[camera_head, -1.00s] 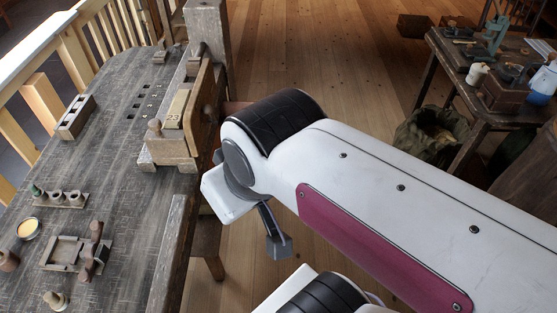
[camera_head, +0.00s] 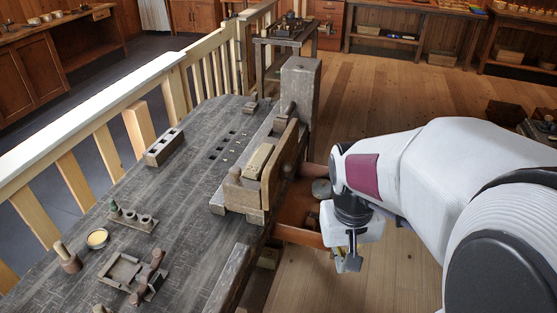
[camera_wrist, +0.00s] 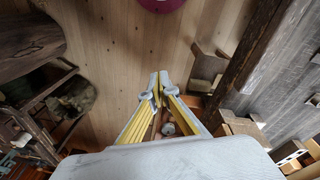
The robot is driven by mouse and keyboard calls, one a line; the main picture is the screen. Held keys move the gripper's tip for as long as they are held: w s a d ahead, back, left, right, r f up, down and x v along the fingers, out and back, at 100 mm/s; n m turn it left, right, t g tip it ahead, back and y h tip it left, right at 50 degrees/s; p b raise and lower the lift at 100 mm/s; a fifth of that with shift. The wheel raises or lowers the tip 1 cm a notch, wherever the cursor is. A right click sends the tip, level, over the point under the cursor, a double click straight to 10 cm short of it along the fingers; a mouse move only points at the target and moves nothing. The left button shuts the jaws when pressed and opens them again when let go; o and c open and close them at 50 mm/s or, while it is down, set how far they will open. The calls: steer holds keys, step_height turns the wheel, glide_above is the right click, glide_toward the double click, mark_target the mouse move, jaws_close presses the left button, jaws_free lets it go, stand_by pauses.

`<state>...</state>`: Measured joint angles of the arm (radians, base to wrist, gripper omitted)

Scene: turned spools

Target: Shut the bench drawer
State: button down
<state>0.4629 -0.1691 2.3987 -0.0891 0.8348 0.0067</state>
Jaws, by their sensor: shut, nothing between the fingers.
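The bench drawer (camera_head: 298,236) is a reddish-brown wooden box standing open, pulled out from the right side of the grey workbench. A round grey piece and small brown pieces lie in it. Its outer end is hidden behind my wrist in the head view. My gripper (camera_head: 350,262) points down at the drawer's outer end, with its fingers together and empty. I cannot tell whether it touches the drawer. In the wrist view the gripper (camera_wrist: 160,78) shows shut tips over the floor, and part of the drawer's inside shows between the finger links.
The workbench (camera_head: 190,165) carries a wooden vise (camera_head: 265,175), a slotted block (camera_head: 164,147), a small tray (camera_head: 122,270) and a yellow cup (camera_head: 97,238). A pale railing runs along the left. The plank floor (camera_head: 395,100) right of the bench is largely open.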

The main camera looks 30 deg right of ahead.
steer(key=d+f+m+h, duration=0.1)
steer(key=d+f+m, duration=0.3)
steer(key=d+f, duration=2)
steer(key=d+f+m+t, duration=0.2)
steer(key=d+f+t, duration=0.15)
steer(key=f, duration=0.65)
steer(key=d+f+m+t, duration=0.2)
steer(key=d+f, duration=0.3)
steer(key=f, duration=0.5)
steer(key=w+a+m+t, duration=0.3)
steer(key=w+t, duration=0.3)
steer(key=w, duration=0.1)
steer(key=w+a+r+m+t+y, duration=0.1)
steer(key=r+t, duration=0.5)
steer(key=r, duration=0.7)
steer(key=shift+w+a+m+y, duration=0.4)
steer(key=shift+w+m+y, duration=0.15)
steer(key=shift+w, duration=0.6)
